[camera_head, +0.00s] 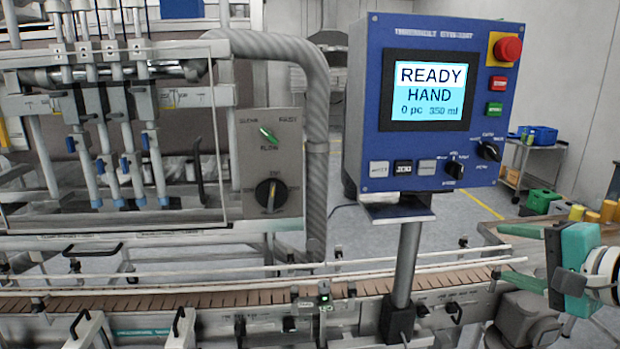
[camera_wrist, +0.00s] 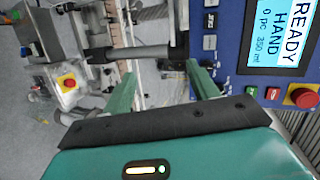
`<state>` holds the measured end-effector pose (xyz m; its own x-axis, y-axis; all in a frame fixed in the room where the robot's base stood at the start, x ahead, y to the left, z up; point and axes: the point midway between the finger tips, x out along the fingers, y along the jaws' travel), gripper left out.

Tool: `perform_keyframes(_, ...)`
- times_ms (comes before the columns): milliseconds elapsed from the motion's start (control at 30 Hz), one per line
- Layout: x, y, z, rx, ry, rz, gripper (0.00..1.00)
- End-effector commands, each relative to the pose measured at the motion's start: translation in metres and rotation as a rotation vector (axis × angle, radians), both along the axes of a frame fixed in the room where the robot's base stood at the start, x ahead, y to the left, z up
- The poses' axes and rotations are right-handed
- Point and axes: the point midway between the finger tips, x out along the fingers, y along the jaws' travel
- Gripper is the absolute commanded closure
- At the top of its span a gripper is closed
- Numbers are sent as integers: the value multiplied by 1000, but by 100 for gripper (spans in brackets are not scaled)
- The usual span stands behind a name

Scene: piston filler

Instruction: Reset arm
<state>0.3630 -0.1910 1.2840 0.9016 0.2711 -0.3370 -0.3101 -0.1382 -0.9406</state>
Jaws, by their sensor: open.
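My gripper (camera_head: 508,255) is at the right edge of the head view, beside the conveyor's right end. Its two green fingers are spread apart with nothing between them. In the wrist view the gripper (camera_wrist: 161,72) shows open, with the dark post of the control panel beyond the fingertips. The blue control panel (camera_head: 372,160) stands to the left of and above my gripper in the head view. Its screen (camera_head: 432,90) reads READY, HAND, 0 pc, 350 ml. The panel also shows at the upper right of the wrist view (camera_wrist: 228,62).
The conveyor (camera_head: 200,298) with rails runs along the front. The filling machine's nozzles (camera_head: 120,165) and a small panel with a black knob (camera_head: 269,193) are at left. A red emergency button (camera_head: 508,49) is on the blue panel. A cart (camera_head: 535,160) with bins stands behind at right.

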Motion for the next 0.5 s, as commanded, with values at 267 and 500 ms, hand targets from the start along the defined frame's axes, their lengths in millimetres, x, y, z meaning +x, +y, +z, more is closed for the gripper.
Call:
perform_keyframes(267,-19,132,-98,-438,291,388,41)
perform_keyframes(500,-62,185,-161,-983,398,680,41)
